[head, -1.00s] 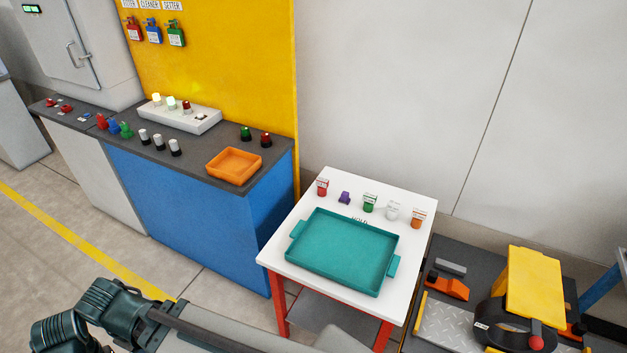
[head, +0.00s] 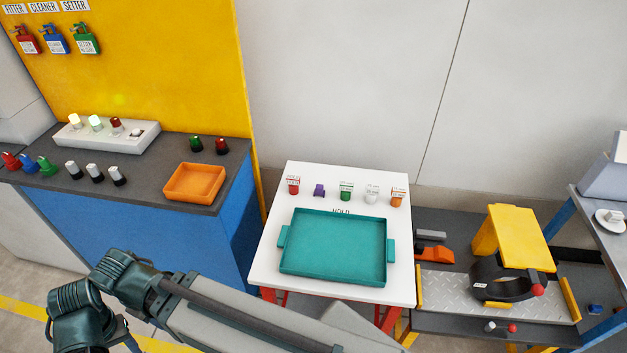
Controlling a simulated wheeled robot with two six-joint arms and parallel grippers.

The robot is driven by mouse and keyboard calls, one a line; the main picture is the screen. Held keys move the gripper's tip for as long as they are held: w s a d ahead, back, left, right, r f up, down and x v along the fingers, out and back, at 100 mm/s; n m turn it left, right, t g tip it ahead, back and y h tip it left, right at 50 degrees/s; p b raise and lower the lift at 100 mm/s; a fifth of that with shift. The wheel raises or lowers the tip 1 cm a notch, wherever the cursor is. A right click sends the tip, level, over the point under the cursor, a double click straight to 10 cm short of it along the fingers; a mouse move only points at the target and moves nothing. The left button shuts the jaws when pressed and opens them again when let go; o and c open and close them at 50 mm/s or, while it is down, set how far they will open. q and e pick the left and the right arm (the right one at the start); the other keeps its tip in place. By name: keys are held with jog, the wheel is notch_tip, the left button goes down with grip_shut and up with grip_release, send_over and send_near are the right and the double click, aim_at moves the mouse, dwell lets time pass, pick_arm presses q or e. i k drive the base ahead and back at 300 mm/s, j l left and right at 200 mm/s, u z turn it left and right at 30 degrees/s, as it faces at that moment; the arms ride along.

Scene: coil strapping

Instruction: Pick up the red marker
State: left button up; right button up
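A small red labelled piece (head: 293,186) stands at the back left of the white table (head: 268,262), in a row with purple, green, white and orange pieces. It looks like the red marker, but its label is too small to read. Other small red items are a red-topped piece (head: 222,146) on the dark bench and a red piece (head: 11,161) at its left end. Links of my arm cross the lower left of the view. Neither gripper shows.
A teal tray (head: 283,237) takes up the middle of the white table, in front of the row. An orange tray (head: 194,196) sits on the dark bench (head: 140,188) at left. A yellow-topped strapping fixture (head: 518,238) stands at right.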

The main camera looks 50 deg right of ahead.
aim_at(293, 182)
jog(key=i+z, duration=0.15)
jog(key=z, duration=0.25)
jog(key=i+z, duration=0.2)
jog(key=z, duration=0.15)
jog(key=i+z, duration=0.15)
jog(key=z, duration=0.25)
jog(key=i+j+z, duration=0.1)
jog(key=z, duration=0.3)
jog(key=i+z, duration=0.25)
jog(key=z, duration=0.15)
jog(key=j, duration=0.25)
